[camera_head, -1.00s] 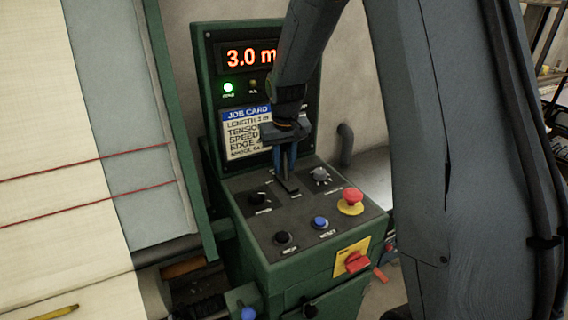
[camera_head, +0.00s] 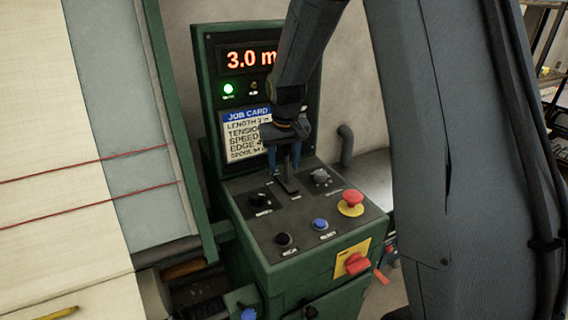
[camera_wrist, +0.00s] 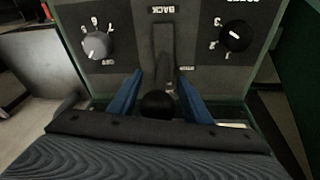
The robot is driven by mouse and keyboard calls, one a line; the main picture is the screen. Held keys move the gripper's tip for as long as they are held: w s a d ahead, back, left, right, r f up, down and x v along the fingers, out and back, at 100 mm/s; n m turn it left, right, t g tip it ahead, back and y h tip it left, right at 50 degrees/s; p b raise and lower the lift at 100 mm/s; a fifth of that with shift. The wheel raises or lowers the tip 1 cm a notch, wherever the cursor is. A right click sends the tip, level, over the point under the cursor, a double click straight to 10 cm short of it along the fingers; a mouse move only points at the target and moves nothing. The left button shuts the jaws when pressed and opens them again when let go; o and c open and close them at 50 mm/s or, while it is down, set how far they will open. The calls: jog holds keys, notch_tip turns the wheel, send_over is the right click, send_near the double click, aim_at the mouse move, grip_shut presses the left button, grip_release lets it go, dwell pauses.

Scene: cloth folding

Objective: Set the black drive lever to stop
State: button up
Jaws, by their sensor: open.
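The black drive lever shows in the wrist view as a round black knob (camera_wrist: 158,104), with a dark slot plate (camera_wrist: 163,45) beyond it. In the head view the lever is mostly hidden by my gripper, and the slot plate (camera_head: 288,186) shows below. My gripper (camera_head: 283,158) is open above the panel; in the wrist view its blue fingers (camera_wrist: 160,98) stand apart on either side of the knob, with a gap to each. A label reading BACK lies near the slot's far end; the smaller label by the slot is too blurred to read.
The green console (camera_head: 285,268) carries a grey dial (camera_head: 320,177), black dial (camera_head: 258,199), red mushroom button (camera_head: 352,198), blue button (camera_head: 320,224) and black button (camera_head: 283,239). A display (camera_head: 250,59) reads 3.0 m above a job card (camera_head: 243,135). A red switch (camera_head: 357,263) sits in front.

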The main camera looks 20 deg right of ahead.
jog(key=b+v, duration=0.2)
jog(key=v, duration=0.5)
jog(key=shift+r, duration=0.4)
